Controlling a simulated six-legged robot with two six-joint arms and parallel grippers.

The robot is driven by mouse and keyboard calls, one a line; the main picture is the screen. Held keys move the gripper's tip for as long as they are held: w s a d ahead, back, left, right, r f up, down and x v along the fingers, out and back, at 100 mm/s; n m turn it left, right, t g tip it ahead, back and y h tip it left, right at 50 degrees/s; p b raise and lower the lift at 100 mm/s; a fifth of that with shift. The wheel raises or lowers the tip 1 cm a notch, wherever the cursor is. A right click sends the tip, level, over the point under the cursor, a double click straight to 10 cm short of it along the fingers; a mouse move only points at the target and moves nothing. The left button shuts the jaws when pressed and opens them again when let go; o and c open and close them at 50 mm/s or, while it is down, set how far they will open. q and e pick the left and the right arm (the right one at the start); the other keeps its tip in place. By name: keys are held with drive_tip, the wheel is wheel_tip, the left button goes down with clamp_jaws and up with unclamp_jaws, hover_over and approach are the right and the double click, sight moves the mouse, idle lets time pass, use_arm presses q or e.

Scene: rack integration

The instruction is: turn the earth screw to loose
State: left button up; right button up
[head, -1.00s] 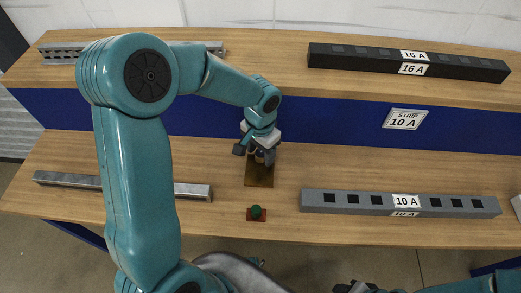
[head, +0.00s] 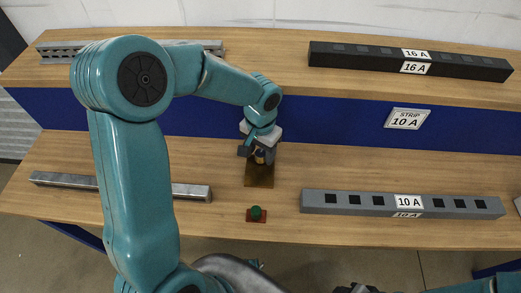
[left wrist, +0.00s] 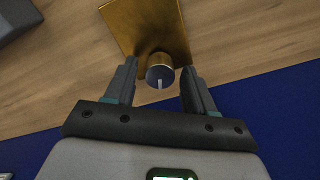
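The earth screw is a round metal knob (left wrist: 160,68) with a white mark line on its face, standing on a brass plate (left wrist: 150,22). In the head view the brass plate (head: 259,177) lies on the lower bench, and the knob (head: 260,157) shows partly under my left gripper (head: 258,152). In the left wrist view my left gripper (left wrist: 159,75) is open, one finger on each side of the knob, with a small gap visible at both sides. The white line points roughly down in that view. My right gripper (head: 358,287) shows only as a dark bit at the bottom edge.
A green button on a red base (head: 256,214) sits in front of the plate. A grey 10 A strip (head: 400,204) lies to the right and a metal rail (head: 190,191) to the left.

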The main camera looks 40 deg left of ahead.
sight(261, 153)
use_arm(q)
wheel_tip(261, 153, up, 16)
drive_tip(key=p, duration=0.2)
drive_tip(key=shift+r, duration=0.2)
idle(0.7)
